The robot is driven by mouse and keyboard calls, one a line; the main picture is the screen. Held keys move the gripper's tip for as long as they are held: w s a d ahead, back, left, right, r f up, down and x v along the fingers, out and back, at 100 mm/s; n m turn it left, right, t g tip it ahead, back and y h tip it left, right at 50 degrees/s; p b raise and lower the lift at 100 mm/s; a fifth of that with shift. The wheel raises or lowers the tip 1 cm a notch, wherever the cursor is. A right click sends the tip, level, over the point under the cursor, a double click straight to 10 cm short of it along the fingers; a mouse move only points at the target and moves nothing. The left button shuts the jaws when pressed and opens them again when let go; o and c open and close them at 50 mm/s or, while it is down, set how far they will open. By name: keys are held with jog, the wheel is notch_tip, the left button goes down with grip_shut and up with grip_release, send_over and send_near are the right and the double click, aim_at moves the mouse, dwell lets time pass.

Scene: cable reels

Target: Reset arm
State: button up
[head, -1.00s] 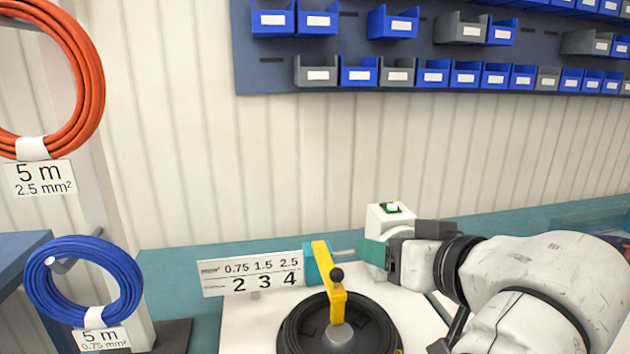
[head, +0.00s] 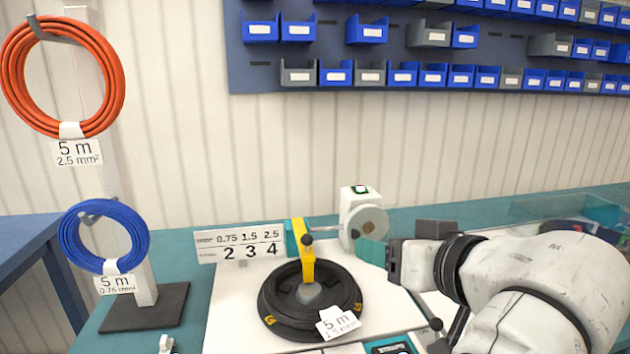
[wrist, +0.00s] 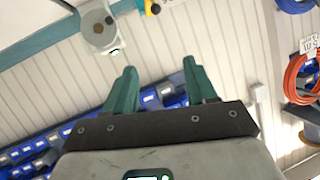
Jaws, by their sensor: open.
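A tag reading 5 m hangs at the reel's front right.
The white machine (head: 357,203) stands behind the board, close to my fingers. An orange coil (head: 115,85) and a blue coil (head: 65,243) hang on a stand (head: 150,312) at the left. A number sign (head: 205,246) stands behind the reel. Blue and grey bins (head: 335,75) line the wall.

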jog(key=s+d+f+m+g+h+b, duration=0.1)
jog(key=s+d+f+g+b, duration=0.15)
jog(key=f, duration=0.85)
jog(key=s+d+f+m+g+h+b, duration=0.1)
jog(key=s+d+f+b, duration=0.2)
jog(key=f, duration=0.8)
jog(key=s+d+f+m+g+h+b, duration=0.15)
jog(key=s+f, duration=0.35)
jog(key=f, duration=0.6)
jog(key=s+d+f+g+h+b, duration=0.1)
jog(key=s+d+f+g+b, duration=0.3)
jog(key=s+f, duration=0.7)
jog(key=s+d+f+g+h+p, duration=0.1)
jog(key=s+d+f+g+h, duration=0.1)
jog(key=s+d+f, duration=0.65)
jog(key=s+a+r+p, duration=0.2)
jog(key=s+r+p, duration=0.1)
jog(key=r+p, duration=1.3)
jog(key=shift+s+r+p, duration=0.15)
jog(key=shift+p, duration=0.2)
